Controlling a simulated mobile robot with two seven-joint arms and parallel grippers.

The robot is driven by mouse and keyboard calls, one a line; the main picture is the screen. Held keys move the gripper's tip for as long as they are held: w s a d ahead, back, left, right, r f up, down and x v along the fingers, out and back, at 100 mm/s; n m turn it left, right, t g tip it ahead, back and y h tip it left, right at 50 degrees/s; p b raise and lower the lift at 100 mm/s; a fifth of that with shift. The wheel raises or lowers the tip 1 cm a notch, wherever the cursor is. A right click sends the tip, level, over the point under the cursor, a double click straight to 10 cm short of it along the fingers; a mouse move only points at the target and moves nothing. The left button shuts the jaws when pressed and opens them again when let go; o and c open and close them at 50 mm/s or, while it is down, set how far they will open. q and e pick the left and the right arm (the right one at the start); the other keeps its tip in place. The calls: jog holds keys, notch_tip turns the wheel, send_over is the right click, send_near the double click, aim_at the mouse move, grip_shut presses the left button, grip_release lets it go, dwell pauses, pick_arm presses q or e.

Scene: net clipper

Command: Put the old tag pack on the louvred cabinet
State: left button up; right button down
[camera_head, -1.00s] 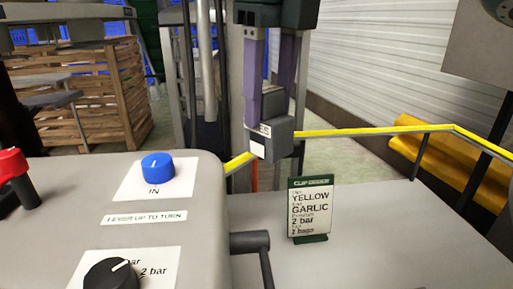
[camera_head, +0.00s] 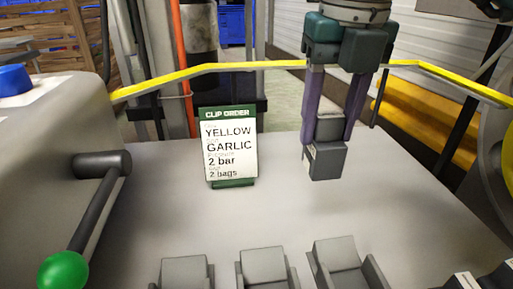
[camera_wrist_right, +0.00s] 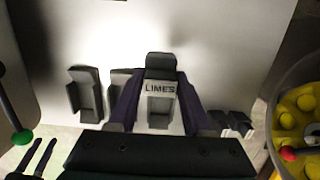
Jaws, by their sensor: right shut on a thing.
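My right gripper (camera_head: 328,128) is shut on a small grey pack (camera_head: 327,162), its purple fingers on either side of it. The pack is held upright above the grey worktop (camera_head: 420,220), right of the order sign. In the right wrist view the pack (camera_wrist_right: 160,100) sits between the fingers with a "LIMES" label facing the camera. I cannot tell from its label whether it is the old tag pack. No louvred front shows, so I cannot pick out the louvred cabinet. My left gripper is not seen in the head view.
A clip order sign (camera_head: 230,147) stands on the worktop. Grey holders (camera_head: 265,268) line the near edge. A lever with a green knob (camera_head: 62,270) juts out at left. A yellow rail (camera_head: 220,66) runs behind. A round container of yellow pieces (camera_wrist_right: 300,100) is at right.

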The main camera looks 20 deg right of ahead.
aim_at(320, 171)
notch_tip(320, 171, down, 8)
jog(key=shift+r+b, duration=0.25)
jog(key=shift+b, duration=0.35)
notch_tip(320, 171, down, 4)
jog(key=shift+f+b, duration=0.1)
jog(key=shift+b, duration=0.4)
jog(key=shift+d, duration=0.1)
jog(key=shift+f, duration=0.15)
jog(key=shift+c, duration=1.7)
grip_release()
